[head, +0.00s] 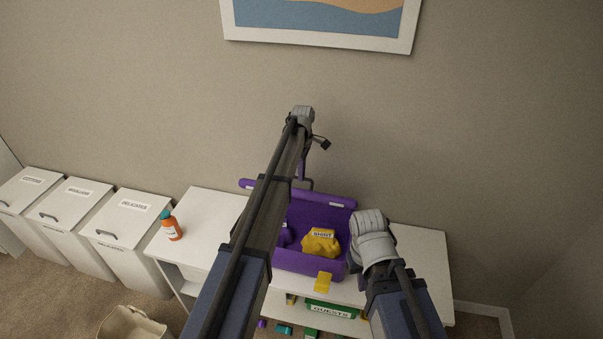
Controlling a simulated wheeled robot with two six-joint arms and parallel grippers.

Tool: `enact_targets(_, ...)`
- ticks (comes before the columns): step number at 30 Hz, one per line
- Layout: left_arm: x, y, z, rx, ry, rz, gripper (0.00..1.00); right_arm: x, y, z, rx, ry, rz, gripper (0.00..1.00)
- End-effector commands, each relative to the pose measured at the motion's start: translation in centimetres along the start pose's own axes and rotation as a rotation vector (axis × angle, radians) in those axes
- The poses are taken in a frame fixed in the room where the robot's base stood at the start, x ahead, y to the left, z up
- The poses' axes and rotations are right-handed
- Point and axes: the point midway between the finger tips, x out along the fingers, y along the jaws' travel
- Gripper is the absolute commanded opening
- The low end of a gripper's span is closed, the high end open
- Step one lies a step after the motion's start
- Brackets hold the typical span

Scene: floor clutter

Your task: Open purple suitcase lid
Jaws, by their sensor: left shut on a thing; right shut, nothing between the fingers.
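The purple suitcase (318,266) stands on a white table, with its inside facing me. Its purple lid (328,212) is raised at the back, so the suitcase is open. A yellow cloth labelled SHIRT (320,243) lies inside, next to a purple item (285,236) partly behind my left arm. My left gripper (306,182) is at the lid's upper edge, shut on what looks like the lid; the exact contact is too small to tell. My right gripper (372,242) is shut and empty at the suitcase's right side, its fingertips mostly hidden.
An orange bottle (171,227) stands on the table's left part. A yellow tag (324,282) hangs at the suitcase front. A green bin labelled GUESTS (331,310) is below. White hampers (125,229) stand at the left, and a beige basket (132,324) is on the floor.

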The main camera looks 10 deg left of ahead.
Motion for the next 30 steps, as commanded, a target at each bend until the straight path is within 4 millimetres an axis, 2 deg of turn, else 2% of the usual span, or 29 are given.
enact_targets(19,0.06,0.41,0.09,0.001,-0.002,0.009,0.00,0.08,-0.01,-0.01,0.000,0.000,0.000,0.00)
enact_targets(20,0.06,0.41,0.09,0.001,-0.002,0.009,0.16,0.08,-0.01,-0.01,0.000,0.000,0.000,0.00)
enact_targets(21,0.06,0.41,0.09,0.001,-0.002,0.009,0.20,0.08,-0.01,-0.01,0.000,0.000,0.000,0.00)
enact_targets(27,0.05,0.35,0.07,0.001,-0.001,0.008,0.43,0.06,-0.01,0.00,0.000,0.000,0.000,0.00)
enact_targets(30,0.04,0.29,0.06,0.001,-0.001,0.007,0.45,0.04,0.00,0.00,0.000,0.000,0.000,0.00)
